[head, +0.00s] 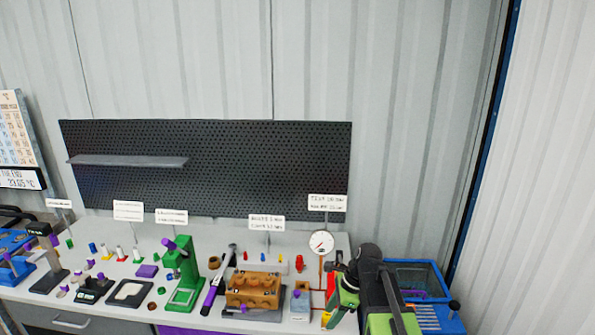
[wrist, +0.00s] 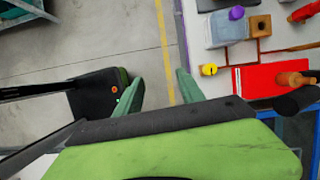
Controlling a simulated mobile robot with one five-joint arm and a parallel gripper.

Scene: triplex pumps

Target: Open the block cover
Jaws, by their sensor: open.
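I cannot tell for sure which part is the block cover. A tan-brown block (head: 253,290) with several round holes sits on the bench, right of the middle in the head view. To its right stands a small grey-blue block (head: 300,303) with a purple knob on top. A grey-blue block with a purple knob (wrist: 236,13) also shows at the top right of the wrist view. My gripper (head: 338,294) is at the bench's right end in the head view. In the wrist view its green fingers (wrist: 158,88) are apart, with only floor between them.
A round gauge (head: 321,243) stands behind my gripper. A green press (head: 182,275) and a purple-handled tool (head: 213,290) stand left of the tan block. A blue bin (head: 415,275) is at the right. In the wrist view a red plate (wrist: 262,80) lies right of the fingers.

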